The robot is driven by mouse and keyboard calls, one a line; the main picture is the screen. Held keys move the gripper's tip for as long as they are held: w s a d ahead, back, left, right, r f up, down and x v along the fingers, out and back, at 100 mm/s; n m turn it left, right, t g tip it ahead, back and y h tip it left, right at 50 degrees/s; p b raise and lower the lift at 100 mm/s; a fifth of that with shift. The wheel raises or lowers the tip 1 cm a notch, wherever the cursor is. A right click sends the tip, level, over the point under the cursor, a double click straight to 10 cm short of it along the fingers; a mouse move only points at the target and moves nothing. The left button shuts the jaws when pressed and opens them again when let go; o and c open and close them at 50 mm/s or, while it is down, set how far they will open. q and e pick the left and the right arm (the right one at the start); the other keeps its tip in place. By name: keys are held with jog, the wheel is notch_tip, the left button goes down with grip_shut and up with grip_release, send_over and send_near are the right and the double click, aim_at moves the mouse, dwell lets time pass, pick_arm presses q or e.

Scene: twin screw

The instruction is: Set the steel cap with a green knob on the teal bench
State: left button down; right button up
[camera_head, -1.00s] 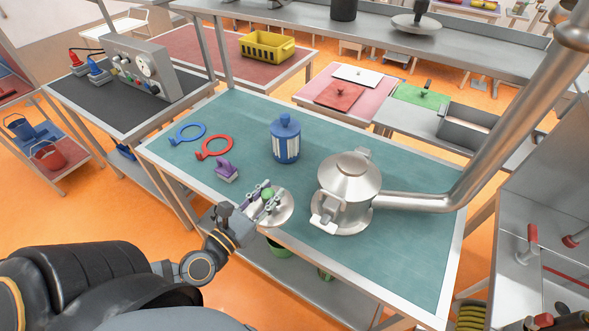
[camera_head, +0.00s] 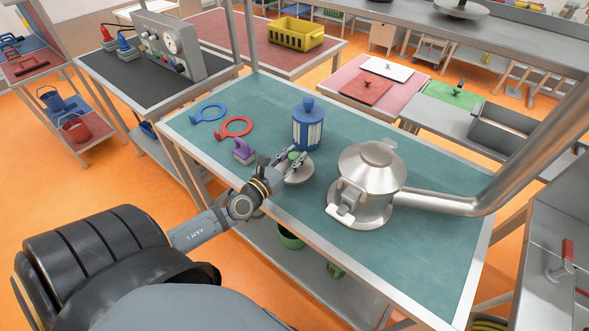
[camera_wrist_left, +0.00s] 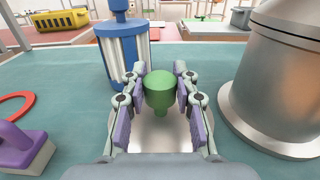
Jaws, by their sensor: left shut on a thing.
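The steel cap (camera_head: 296,173) is a shallow metal disc with a green knob (camera_head: 294,156). In the left wrist view the knob (camera_wrist_left: 160,90) stands between the two purple-padded fingers, and the cap's disc (camera_wrist_left: 160,135) is below, partly hidden by the fingers. My right gripper is not in view.
On the bench, a blue-and-white canister (camera_head: 307,125) stands behind the cap and a large steel vessel (camera_head: 368,180) stands to its right. Clear bench lies right of the vessel.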

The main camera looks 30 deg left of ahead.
pick_arm(q)
jog(key=shift+w+f, duration=0.2)
jog(key=shift+f, duration=0.1)
jog(key=f+b, duration=0.2)
jog(key=f, duration=0.1)
jog(key=shift+w+a+b, duration=0.15)
jog(key=shift+w+b, duration=0.1)
jog(key=shift+b, duration=0.15)
jog(key=shift+f, duration=0.3)
jog(key=shift+r, duration=0.1)
jog(key=c, duration=1)
grip_release()
jog(key=shift+f, duration=0.2)
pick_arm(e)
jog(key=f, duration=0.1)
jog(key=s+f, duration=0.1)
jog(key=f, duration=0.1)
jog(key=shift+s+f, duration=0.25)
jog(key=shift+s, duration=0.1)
